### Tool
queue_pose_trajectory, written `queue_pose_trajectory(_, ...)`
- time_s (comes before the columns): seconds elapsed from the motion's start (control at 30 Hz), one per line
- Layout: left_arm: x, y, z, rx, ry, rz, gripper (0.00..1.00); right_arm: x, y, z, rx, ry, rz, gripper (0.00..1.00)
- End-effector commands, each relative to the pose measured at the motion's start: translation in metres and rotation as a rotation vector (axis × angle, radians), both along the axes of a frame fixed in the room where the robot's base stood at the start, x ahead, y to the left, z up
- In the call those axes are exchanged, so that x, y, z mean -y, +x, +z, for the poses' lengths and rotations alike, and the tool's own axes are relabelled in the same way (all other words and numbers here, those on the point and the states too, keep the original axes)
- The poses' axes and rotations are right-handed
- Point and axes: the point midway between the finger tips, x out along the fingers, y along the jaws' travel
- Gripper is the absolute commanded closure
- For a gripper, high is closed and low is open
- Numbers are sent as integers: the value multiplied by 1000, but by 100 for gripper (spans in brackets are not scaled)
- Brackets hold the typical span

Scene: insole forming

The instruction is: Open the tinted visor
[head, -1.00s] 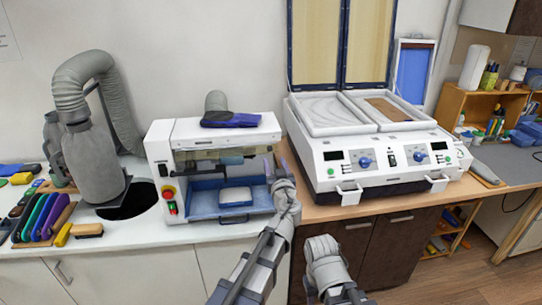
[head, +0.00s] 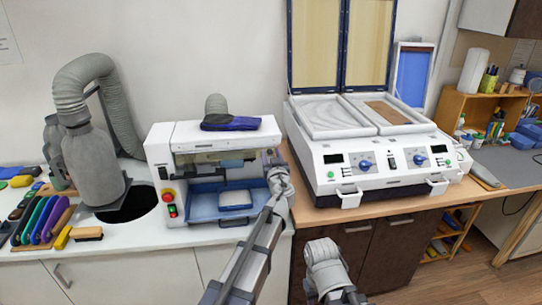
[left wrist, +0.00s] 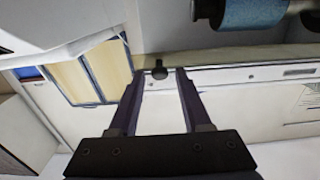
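The tinted visor (head: 215,157) is a thin yellowish see-through strip across the front opening of the white grinding machine (head: 213,131). In the left wrist view it seems to be the pale greenish band (left wrist: 235,57) with a small dark knob (left wrist: 160,69) at its edge. My left gripper (head: 268,156) is at the right end of the machine's opening. Its two fingers (left wrist: 158,72) are apart, with the knob between their tips and gaps showing on both sides. My right arm shows at the bottom of the head view; its gripper fingers do not show.
A blue roller (left wrist: 250,10) is close by in the left wrist view. A dark blue cloth-like item (head: 230,122) lies on the machine. A blue tray (head: 203,208) is below its opening. The white two-bed press (head: 385,165) stands right of my left gripper.

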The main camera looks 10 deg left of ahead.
Motion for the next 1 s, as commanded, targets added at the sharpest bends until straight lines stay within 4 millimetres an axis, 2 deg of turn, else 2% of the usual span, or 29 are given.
queue_pose_trajectory(0.07,0,0,0,0,0,0,62,0,0,0,0,0,0,50)
queue_pose_trajectory(0.4,0,0,0,0,0,0,100,0,0,0,0,0,0,50)
queue_pose_trajectory(1.0,0,0,1,-5,-2,0,100,0,0,2,0,0,0,50)
